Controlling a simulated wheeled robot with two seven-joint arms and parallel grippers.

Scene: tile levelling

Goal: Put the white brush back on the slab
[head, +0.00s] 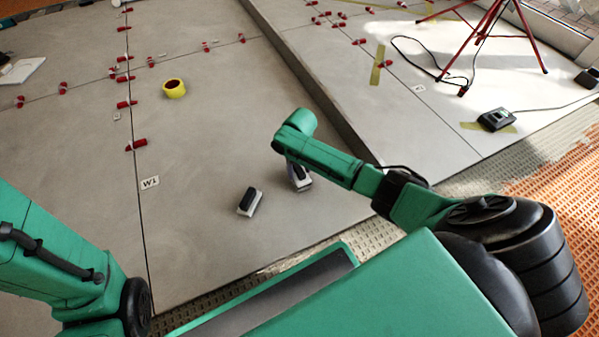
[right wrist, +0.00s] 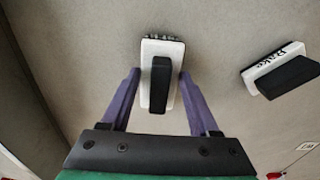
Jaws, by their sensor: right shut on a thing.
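The white brush (right wrist: 147,75) has a white body, a black handle and dark bristles at its far end. It is between the purple fingers of my right gripper (right wrist: 155,82), which is shut on it. In the head view the white brush (head: 303,183) is partly hidden under my right gripper (head: 296,172), above the right part of the grey slab (head: 200,235). I cannot tell whether it touches the slab. My left gripper is out of view; only part of that arm shows at the lower left.
A similar white block with a black handle (head: 250,201) and lettering lies left of the held brush; the right wrist view shows it too (right wrist: 280,70). A yellow tape roll (head: 174,88), red clips and a W1 label (head: 150,182) lie on the slab. A raised edge (head: 310,85) runs along its right.

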